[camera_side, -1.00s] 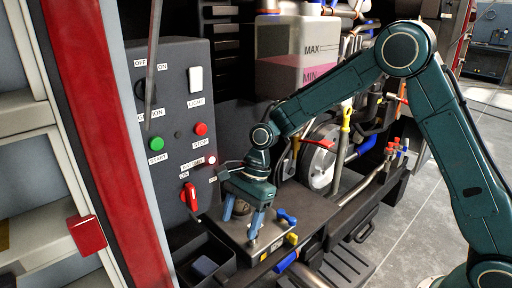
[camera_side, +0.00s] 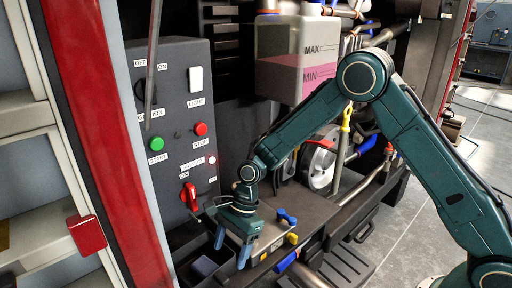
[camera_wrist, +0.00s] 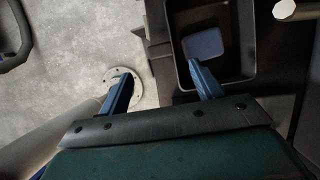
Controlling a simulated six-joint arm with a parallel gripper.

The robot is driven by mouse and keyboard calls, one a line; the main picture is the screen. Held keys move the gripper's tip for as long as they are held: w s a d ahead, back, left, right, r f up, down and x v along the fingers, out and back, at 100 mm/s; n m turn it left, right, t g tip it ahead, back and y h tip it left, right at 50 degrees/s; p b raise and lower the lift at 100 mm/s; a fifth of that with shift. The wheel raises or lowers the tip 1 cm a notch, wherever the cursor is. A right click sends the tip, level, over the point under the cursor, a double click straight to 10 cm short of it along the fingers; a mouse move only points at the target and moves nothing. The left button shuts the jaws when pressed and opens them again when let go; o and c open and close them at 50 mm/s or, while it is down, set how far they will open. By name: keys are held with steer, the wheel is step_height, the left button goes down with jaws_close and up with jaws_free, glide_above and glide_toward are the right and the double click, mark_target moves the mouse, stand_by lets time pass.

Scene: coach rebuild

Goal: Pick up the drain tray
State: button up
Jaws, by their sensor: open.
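A dark open tray (camera_side: 228,268) with a blue-grey block (camera_side: 204,266) in it sits low at the foot of the control panel. The tray also shows in the wrist view (camera_wrist: 246,84), at the upper right. A ribbed black tray-like piece (camera_side: 348,268) lies low at the right of it; I cannot tell which is the drain tray. My gripper (camera_side: 232,250) is open and empty, pointing down near the tray's right side. In the wrist view, my gripper (camera_wrist: 158,74) has its right finger in front of the tray and its left finger over the floor.
A grey box with blue and yellow knobs (camera_side: 287,217) stands just right of my gripper. The control panel (camera_side: 172,105) with a red rotary switch (camera_side: 189,196) rises behind. Pipes and a wheel (camera_side: 321,160) crowd the right. Bare floor (camera_side: 405,212) lies farther right.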

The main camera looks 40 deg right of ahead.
mark_target(221, 276)
steer(key=shift+a+f, duration=0.25)
steer(key=shift+f, duration=0.35)
steer(key=shift+x, duration=2.6)
steer(key=shift+w+a, duration=0.1)
steer(key=shift+a, duration=0.05)
steer(key=shift+r, duration=0.1)
jaws_close()
steer(key=shift+r, duration=0.1)
